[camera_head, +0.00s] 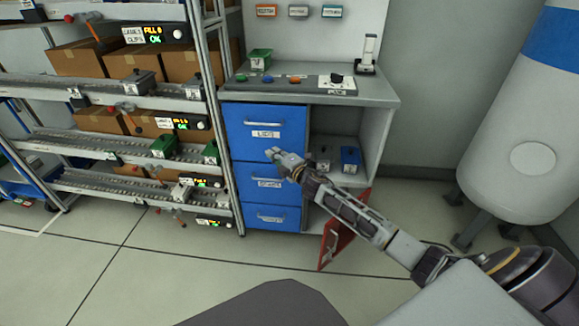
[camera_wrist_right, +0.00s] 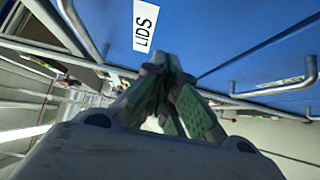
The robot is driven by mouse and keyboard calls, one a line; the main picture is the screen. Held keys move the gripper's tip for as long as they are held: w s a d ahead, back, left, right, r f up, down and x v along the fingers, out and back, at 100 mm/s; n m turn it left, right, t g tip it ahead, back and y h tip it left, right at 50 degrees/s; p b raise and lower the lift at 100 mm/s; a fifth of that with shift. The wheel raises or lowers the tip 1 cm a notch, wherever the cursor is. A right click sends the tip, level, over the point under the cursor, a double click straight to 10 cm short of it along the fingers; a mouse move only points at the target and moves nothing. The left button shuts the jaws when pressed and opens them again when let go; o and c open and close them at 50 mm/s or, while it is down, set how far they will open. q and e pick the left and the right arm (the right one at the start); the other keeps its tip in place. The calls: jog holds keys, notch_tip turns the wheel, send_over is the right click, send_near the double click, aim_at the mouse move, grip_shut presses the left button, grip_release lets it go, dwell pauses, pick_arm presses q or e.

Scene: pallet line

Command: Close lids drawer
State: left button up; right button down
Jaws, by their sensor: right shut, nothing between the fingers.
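The lids drawer (camera_head: 265,122) is the top blue drawer of the cabinet, with a bar handle and a white LIDS label. It looks flush or nearly flush; I cannot tell whether a small gap remains. My right gripper (camera_head: 273,154) is shut and empty, in front of this drawer's lower edge, below the label. In the right wrist view, the shut fingertips (camera_wrist_right: 166,62) point at the blue front of the lids drawer (camera_wrist_right: 185,28), just beside its label. I cannot tell whether they touch it. My left gripper is out of view.
Two more blue drawers, the middle one (camera_head: 258,184) and the bottom one (camera_head: 270,217), sit below. A red door (camera_head: 334,243) hangs open at the right. A shelf rack (camera_head: 120,145) stands left and a white tank (camera_head: 528,115) right. The floor in front is clear.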

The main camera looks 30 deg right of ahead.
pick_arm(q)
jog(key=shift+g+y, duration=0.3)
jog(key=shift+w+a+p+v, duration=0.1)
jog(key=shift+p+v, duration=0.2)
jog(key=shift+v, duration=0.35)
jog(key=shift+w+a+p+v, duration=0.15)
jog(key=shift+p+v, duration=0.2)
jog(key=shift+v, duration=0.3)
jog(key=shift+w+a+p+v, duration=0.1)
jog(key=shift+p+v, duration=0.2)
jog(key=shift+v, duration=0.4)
pick_arm(e)
jog(key=s+d, duration=0.1)
jog(key=s, duration=0.8)
jog(key=shift+d+r, duration=0.15)
jog(key=shift+d, duration=0.25)
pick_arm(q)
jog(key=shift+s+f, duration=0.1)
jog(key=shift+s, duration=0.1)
pick_arm(e)
jog(key=shift+s, duration=0.1)
